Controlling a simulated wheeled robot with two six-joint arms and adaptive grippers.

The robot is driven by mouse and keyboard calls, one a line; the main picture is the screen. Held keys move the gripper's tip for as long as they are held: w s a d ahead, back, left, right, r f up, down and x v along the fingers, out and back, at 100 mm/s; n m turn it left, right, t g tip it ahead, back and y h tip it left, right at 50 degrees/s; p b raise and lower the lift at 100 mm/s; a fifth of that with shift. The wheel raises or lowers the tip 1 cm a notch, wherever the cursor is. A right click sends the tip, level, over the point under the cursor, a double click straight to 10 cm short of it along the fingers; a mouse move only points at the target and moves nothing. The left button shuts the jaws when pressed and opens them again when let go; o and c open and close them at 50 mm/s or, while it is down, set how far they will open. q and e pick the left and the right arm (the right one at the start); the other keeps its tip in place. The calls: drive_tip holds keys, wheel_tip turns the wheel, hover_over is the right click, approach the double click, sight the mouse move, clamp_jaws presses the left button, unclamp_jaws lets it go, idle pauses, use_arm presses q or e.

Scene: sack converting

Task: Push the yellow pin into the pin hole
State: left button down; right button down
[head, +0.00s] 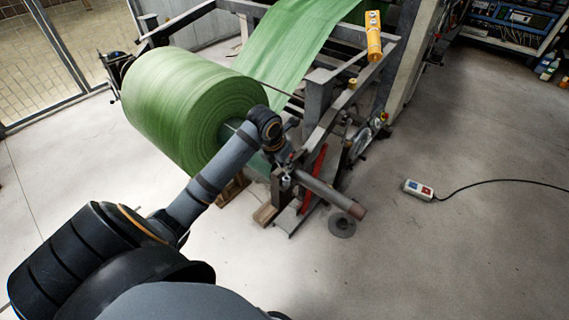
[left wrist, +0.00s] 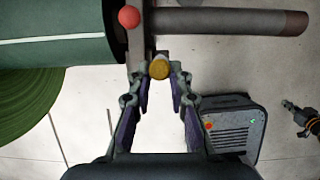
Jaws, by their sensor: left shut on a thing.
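The yellow pin (left wrist: 160,69) shows as a round yellow end between my left fingertips in the left wrist view. My left gripper (left wrist: 159,77) is shut on it, with the fingers reaching up from the bottom of the picture. The pin is right at a dark metal bracket (left wrist: 136,48) beside the roll shaft (left wrist: 230,21). The pin hole is hidden, and I cannot tell how deep the pin sits. In the head view my left gripper (head: 284,163) is at the frame by the near end of the green roll (head: 180,105).
A red ball knob (left wrist: 129,17) stands close to the pin. The shaft (head: 335,195) sticks out to the right of my gripper. A socket block (head: 418,190) with a cable lies on otherwise clear floor at right.

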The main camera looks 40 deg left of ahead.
use_arm(q)
drive_tip(key=shift+f+b, duration=1.1)
drive_tip(key=shift+f, duration=0.1)
idle(0.5)
drive_tip(key=c, duration=1.5)
unclamp_jaws()
drive_tip(key=shift+r, duration=0.1)
drive_tip(key=shift+c, duration=0.2)
drive_tip(key=o, duration=0.5)
drive_tip(key=shift+o, duration=0.2)
wheel_tip(320, 180, up, 10)
drive_tip(key=p, duration=1)
drive_tip(key=shift+s, duration=0.45)
